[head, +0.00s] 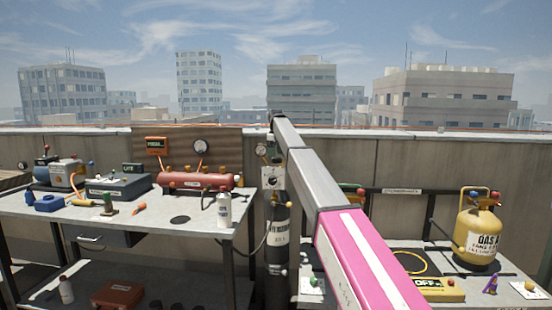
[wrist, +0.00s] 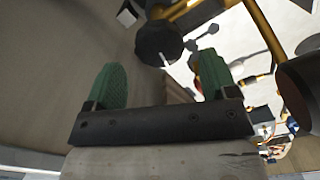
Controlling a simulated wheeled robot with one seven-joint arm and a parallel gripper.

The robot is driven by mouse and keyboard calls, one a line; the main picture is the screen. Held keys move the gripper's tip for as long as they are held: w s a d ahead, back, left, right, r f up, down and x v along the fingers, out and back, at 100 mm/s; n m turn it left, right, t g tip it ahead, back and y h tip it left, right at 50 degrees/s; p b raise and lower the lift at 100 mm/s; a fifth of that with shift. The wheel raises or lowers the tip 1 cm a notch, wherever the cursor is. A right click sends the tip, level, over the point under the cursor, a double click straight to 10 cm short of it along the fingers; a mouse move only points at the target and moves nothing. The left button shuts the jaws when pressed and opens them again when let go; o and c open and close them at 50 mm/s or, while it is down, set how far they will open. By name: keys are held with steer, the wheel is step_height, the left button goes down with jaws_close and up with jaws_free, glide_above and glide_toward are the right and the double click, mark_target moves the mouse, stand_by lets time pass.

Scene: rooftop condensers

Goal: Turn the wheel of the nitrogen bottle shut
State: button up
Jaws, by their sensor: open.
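The nitrogen bottle (head: 278,240) is a dark upright cylinder with a pale label, standing between the workbench and the right-hand table in the head view. My arm crosses its top, so its wheel cannot be made out there. In the wrist view, my gripper (wrist: 158,66) has two green-padded fingers spread apart with nothing held between them. A dark round piece with a pale mark (wrist: 158,40), possibly the wheel, shows just beyond and between the fingertips. I cannot tell whether they touch it.
Gauges (head: 261,150) and a white tag (head: 271,178) sit close to the bottle top. A red manifold (head: 195,180) and a white spray can (head: 224,208) are on the workbench (head: 150,215). A yellow gas cylinder (head: 478,232) stands at right. Brass-coloured bars (wrist: 262,30) lie near the right finger.

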mark_target(276, 159)
step_height(276, 159, up, 8)
steer(key=shift+f, duration=0.1)
stand_by(0.4)
steer(key=f+n, duration=0.5)
steer(key=n, duration=0.1)
steer(key=f+n, duration=0.5)
steer(key=n, duration=0.1)
steer(key=shift+s+f, duration=0.2)
steer(key=shift+f, duration=0.15)
steer(key=c, duration=0.9)
